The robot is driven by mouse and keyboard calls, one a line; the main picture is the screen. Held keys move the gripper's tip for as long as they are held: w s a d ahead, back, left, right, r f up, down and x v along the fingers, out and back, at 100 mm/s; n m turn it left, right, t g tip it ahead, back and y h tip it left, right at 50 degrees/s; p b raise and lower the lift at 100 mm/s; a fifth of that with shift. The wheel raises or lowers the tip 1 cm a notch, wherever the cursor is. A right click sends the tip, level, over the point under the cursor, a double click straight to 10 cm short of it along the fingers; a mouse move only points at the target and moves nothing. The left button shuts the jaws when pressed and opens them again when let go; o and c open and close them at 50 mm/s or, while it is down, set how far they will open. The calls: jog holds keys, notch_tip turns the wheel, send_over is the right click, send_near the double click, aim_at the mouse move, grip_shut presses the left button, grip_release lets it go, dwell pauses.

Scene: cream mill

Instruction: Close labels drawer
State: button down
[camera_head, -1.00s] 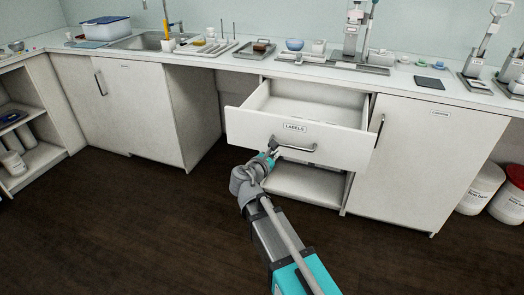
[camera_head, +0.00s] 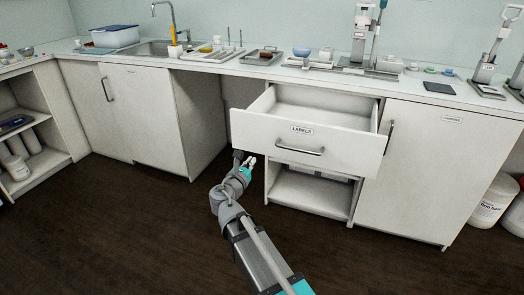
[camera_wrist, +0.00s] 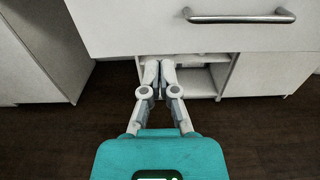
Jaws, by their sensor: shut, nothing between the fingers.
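The labels drawer (camera_head: 346,147) is white with a "LABELS" tag and a grey bar handle (camera_head: 300,150). It is pulled well out from under the counter, and its inside looks empty. My gripper (camera_head: 251,160) is at the lower left of the drawer front, apart from the handle. In the wrist view my gripper (camera_wrist: 159,64) has its fingers together and empty, below the drawer front (camera_wrist: 140,28). The handle (camera_wrist: 240,17) is at the upper right there.
An open shelf (camera_head: 310,192) is under the drawer. A closed cabinet (camera_head: 440,175) stands to the right and a sink cabinet (camera_head: 150,115) to the left. The counter (camera_head: 225,68) holds trays and tools. Dark floor (camera_head: 120,235) is free in front.

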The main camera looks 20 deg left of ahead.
aim_at(268, 138)
jog(key=w, duration=1.2)
jog(key=shift+w+d, duration=0.15)
jog(key=shift+w, duration=0.15)
jog(key=shift+w+d, duration=0.1)
jog(key=shift+w, duration=0.55)
